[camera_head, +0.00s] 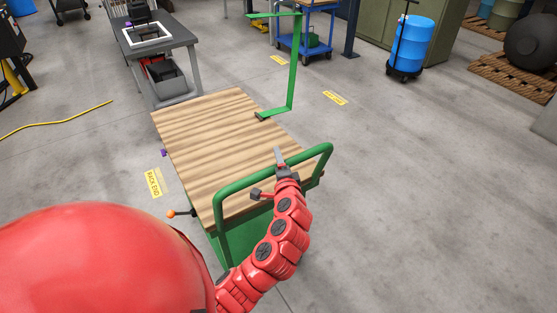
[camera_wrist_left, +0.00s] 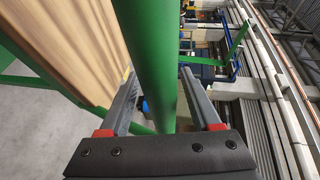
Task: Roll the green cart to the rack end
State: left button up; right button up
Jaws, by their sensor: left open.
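The green cart has a wooden deck (camera_head: 225,120), a green push handle (camera_head: 232,186) at its near end and a green post (camera_head: 293,65) at its far end. My left gripper (camera_head: 267,173) is at the top bar of the push handle. In the left wrist view the green bar (camera_wrist_left: 150,50) passes between the two open fingers of the gripper (camera_wrist_left: 157,75), with gaps visible at the sides. A yellow floor label reading RACK END (camera_head: 153,184) lies left of the cart. My right gripper is out of view.
A grey table (camera_head: 165,43) with a white frame stands just beyond the cart's far left. A blue drum (camera_head: 411,42) stands at the back right. A yellow cable (camera_head: 60,122) lies on the left floor. An orange-knobbed lever (camera_head: 180,213) sticks out by the cart. The right floor is clear.

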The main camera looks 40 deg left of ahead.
pick_arm(q)
grip_shut()
dwell(0.4)
dwell(1.1)
